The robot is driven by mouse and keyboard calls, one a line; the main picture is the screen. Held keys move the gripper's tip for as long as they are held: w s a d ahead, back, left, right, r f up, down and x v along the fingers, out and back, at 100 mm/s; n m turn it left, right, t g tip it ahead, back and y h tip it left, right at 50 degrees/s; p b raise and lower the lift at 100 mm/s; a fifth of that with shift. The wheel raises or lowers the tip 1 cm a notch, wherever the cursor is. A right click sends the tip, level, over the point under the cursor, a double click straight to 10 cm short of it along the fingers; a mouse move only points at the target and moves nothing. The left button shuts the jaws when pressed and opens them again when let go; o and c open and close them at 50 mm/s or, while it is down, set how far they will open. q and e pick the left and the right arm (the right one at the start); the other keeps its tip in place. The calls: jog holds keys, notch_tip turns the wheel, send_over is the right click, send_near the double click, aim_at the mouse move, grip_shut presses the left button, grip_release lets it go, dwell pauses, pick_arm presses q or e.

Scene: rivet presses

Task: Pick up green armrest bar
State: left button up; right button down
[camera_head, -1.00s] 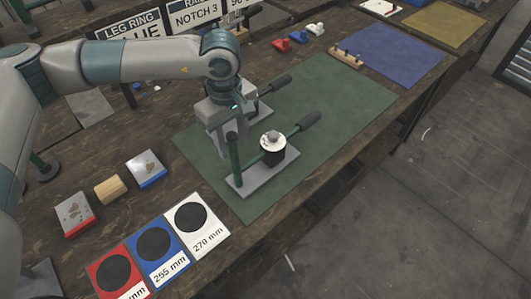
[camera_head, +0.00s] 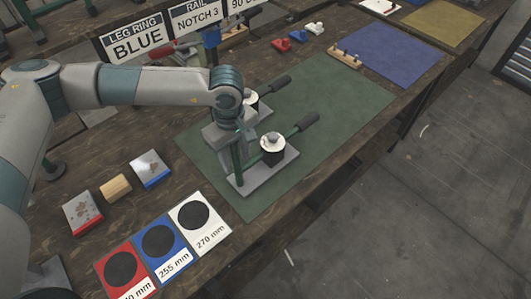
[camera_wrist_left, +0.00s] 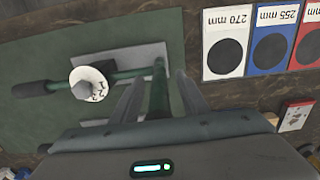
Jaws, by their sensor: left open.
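A green upright bar (camera_head: 237,170) stands at the left end of the front press's grey base plate (camera_head: 265,175). A green lever with a black handle (camera_head: 306,121) runs off to the right past a white-topped cylinder (camera_head: 272,142). I cannot tell for certain which green part is the armrest bar. My left gripper (camera_head: 238,152) is open at the upright. In the left wrist view its fingers (camera_wrist_left: 159,78) lie on either side of the green upright (camera_wrist_left: 158,95), with gaps showing. The gripper body hides part of the scene behind it.
A second press (camera_head: 251,98) stands close behind. Red, blue and white size cards (camera_head: 190,212) lie front left, with small blocks (camera_head: 115,188) beyond them. The green mat (camera_head: 335,95) is clear to the right.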

pick_arm(q)
jog(key=shift+f, duration=0.25)
grip_shut()
jog(key=shift+r, duration=0.1)
dwell(0.4)
